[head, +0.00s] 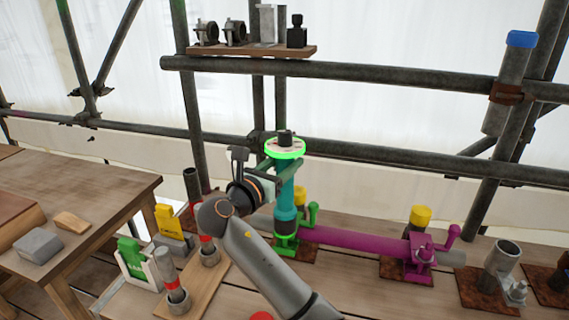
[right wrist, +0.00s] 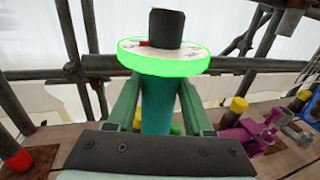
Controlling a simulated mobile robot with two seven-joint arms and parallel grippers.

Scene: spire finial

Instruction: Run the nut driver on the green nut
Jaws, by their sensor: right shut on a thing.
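The nut driver (head: 286,202) is a teal upright cylinder with a white disc, a bright green glowing rim and a dark knob on top. It also shows in the right wrist view (right wrist: 158,105). My right gripper (head: 281,168) is shut on its upper body, just below the disc; its green fingers flank the cylinder in the wrist view (right wrist: 158,118). The driver's lower end stands at a green fitting (head: 286,239) on the pipe line; the green nut itself is hidden or cannot be told apart there. My left gripper is not in view.
A magenta pipe (head: 350,240) runs right to a magenta clamp (head: 419,260). A green handle (head: 312,212) and yellow-capped posts (head: 421,217) stand close by. Card holders (head: 137,263) and red-banded posts (head: 172,280) are at left. Scaffold tubes and a shelf (head: 250,50) are behind.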

